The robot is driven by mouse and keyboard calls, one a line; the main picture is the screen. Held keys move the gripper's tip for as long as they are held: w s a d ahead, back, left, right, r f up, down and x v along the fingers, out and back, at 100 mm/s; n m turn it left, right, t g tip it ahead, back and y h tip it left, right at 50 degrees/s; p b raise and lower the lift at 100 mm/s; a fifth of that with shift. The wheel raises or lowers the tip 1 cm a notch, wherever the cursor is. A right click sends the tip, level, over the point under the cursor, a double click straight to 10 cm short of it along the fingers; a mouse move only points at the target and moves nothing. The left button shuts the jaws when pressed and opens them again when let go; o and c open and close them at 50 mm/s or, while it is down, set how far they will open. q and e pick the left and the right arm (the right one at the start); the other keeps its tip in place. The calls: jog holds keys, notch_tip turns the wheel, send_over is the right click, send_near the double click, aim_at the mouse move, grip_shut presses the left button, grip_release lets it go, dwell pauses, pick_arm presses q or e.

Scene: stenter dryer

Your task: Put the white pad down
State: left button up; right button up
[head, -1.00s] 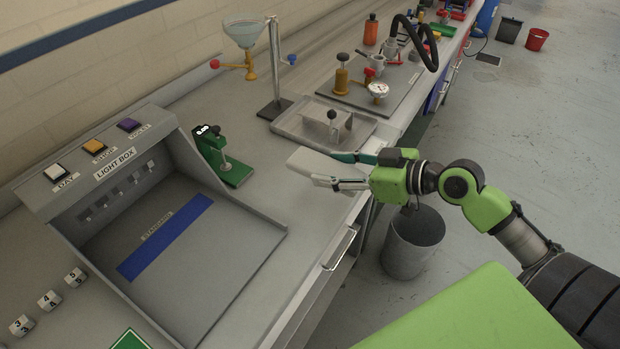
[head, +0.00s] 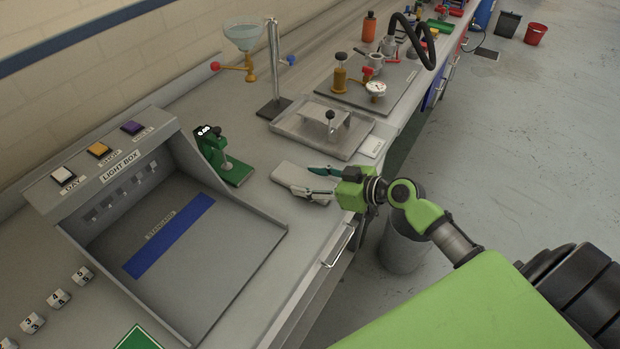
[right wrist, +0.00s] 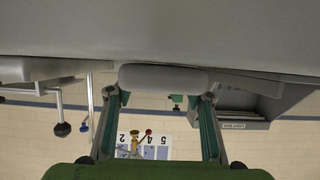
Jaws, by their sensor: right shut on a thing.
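The white pad (head: 297,177) is a flat, pale slab at the bench, between the green gauge and the front edge. My right gripper (head: 322,183) is shut on its near end, coming in from the right. In the right wrist view the pad (right wrist: 163,78) lies across between the two fingertips of the gripper (right wrist: 161,97). The pad is very close to the grey bench surface (right wrist: 160,30), which fills the top of that view. I cannot tell whether it touches the bench. My left gripper is not in view.
A green thickness gauge (head: 226,160) stands just left of the pad. The light box (head: 235,215) is further left. A metal tray (head: 290,124) with a small stand is behind. A grey bin (head: 402,245) stands on the floor in front of the bench.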

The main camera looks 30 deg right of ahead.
jog(key=shift+f, duration=0.15)
jog(key=o, duration=0.9)
jog(key=shift+o, duration=0.2)
